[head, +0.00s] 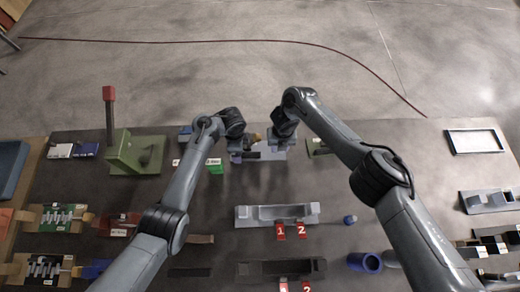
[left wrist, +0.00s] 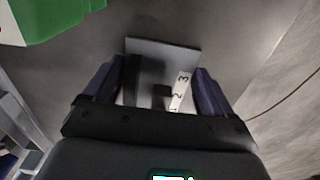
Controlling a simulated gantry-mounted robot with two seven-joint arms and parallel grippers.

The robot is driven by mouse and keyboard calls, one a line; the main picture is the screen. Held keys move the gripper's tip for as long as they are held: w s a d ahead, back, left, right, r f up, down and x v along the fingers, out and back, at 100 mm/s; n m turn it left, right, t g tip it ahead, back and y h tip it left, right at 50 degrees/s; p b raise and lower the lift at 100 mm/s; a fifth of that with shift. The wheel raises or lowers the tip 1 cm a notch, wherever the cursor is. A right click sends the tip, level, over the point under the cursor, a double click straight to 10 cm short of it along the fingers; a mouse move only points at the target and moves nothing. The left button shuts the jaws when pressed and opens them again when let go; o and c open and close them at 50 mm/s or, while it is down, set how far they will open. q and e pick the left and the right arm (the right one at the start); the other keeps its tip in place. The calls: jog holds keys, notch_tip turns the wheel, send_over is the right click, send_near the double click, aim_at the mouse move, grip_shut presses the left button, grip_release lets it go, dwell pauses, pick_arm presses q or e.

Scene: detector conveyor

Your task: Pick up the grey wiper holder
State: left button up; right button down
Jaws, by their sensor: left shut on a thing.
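My left gripper (left wrist: 155,95) is shut on a grey piece (left wrist: 163,58) with a flat plate and a white strip marked 2 and 3; I take it for the grey wiper holder. The piece sits between the two dark blue fingers. In the head view my left gripper (head: 238,145) points down at the back middle of the table, and the held piece is mostly hidden there. My right gripper (head: 280,138) is close beside it on the right; its fingertips are too hidden to tell whether they are open.
A green block (head: 215,166) stands just left of my left gripper. A grey-blue tray (head: 274,155) lies under both grippers. A green stand (head: 130,152) with a red-topped post (head: 109,95) rises at the left. A long grey holder (head: 277,214) lies in front. Free table shows at right back.

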pick_arm(q)
jog(key=shift+c, duration=0.6)
jog(key=shift+r, duration=0.15)
pick_arm(e)
jog(key=shift+r, duration=0.1)
